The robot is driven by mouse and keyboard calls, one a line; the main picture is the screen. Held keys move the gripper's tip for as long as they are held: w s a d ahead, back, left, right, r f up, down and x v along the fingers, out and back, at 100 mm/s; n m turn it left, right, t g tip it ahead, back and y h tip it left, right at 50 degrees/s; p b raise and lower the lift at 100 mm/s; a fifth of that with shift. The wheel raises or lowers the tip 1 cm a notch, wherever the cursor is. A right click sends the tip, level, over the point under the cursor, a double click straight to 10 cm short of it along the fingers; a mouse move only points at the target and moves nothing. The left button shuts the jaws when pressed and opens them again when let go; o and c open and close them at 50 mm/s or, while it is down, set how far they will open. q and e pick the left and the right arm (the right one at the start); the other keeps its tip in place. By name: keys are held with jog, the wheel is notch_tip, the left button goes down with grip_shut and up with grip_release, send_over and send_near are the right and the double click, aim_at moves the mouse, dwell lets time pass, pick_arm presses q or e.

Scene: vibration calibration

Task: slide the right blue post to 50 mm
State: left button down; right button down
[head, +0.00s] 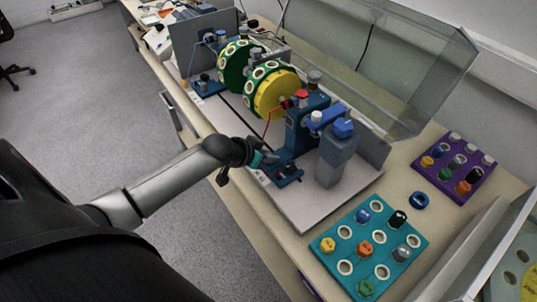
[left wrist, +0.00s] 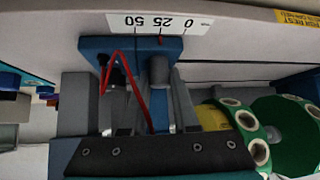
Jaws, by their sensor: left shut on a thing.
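The right blue post (head: 298,128) stands upright on the rig's pale base plate, to the right of the green and yellow wheels. Its blue foot (head: 287,174) reaches toward the front edge. In the left wrist view the foot (left wrist: 98,48) lies beside a white scale (left wrist: 160,22) marked 0, 25 and 50. A small red mark (left wrist: 160,40) shows close to the middle tick, 25. My right gripper is in neither view.
A grey-blue block (head: 336,155) stands right of the post. A clear cover (head: 375,60) rises behind. A teal tray (head: 329,244) and a purple tray (head: 449,186) hold coloured knobs, with a blue ring (head: 419,200) between. A red wire (left wrist: 148,100) runs near the post.

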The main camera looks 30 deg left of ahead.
aim_at(283, 163)
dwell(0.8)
pick_arm(q)
jog(key=shift+s+d+p, duration=0.25)
jog(key=shift+d+p, duration=0.25)
jog(key=shift+p, duration=0.15)
jog(key=shift+s+d+r+p, duration=0.15)
jog(key=shift+d+p, duration=0.1)
jog(key=shift+d, duration=0.2)
jog(key=shift+s+d+f+p, duration=0.15)
jog(key=shift+d+p, duration=0.1)
jog(key=shift+d, duration=0.3)
jog(key=shift+f, duration=0.1)
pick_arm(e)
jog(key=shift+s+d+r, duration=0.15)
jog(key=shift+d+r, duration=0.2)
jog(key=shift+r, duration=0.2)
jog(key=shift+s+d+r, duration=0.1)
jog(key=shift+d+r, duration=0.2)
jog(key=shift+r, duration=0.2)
pick_arm(q)
jog(key=c, duration=0.7)
grip_release()
